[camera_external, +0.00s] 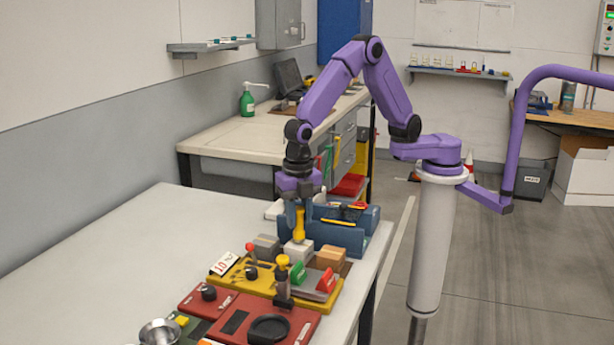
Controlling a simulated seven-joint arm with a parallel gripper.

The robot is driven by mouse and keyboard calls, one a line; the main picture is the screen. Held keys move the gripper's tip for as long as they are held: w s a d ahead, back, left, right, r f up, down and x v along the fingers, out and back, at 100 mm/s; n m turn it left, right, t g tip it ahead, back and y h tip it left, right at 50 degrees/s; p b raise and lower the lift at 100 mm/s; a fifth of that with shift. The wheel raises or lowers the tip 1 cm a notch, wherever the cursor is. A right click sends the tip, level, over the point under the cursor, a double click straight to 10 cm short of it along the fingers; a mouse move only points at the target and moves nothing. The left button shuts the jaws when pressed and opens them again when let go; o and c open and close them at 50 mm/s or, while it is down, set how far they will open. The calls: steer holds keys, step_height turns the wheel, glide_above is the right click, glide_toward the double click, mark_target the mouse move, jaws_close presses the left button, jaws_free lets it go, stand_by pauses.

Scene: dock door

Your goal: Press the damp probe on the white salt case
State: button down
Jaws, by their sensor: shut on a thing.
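My gripper (299,213) points straight down over the back part of the near table, shut on a yellow-handled probe (299,228). The probe is upright. Its lower end is at the top of the white salt case (298,251), a small white block. I cannot tell whether the tip touches the case or is just above it. The probe's damp end is too small to make out.
A grey block (266,245) is left of the white case and a tan block (331,257) right. A blue tool tray (335,236) stands close behind. Yellow (240,277) and red (208,299) panels with knobs lie in front. The table's left side is clear.

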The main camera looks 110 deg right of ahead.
steer(key=shift+r, duration=3.05)
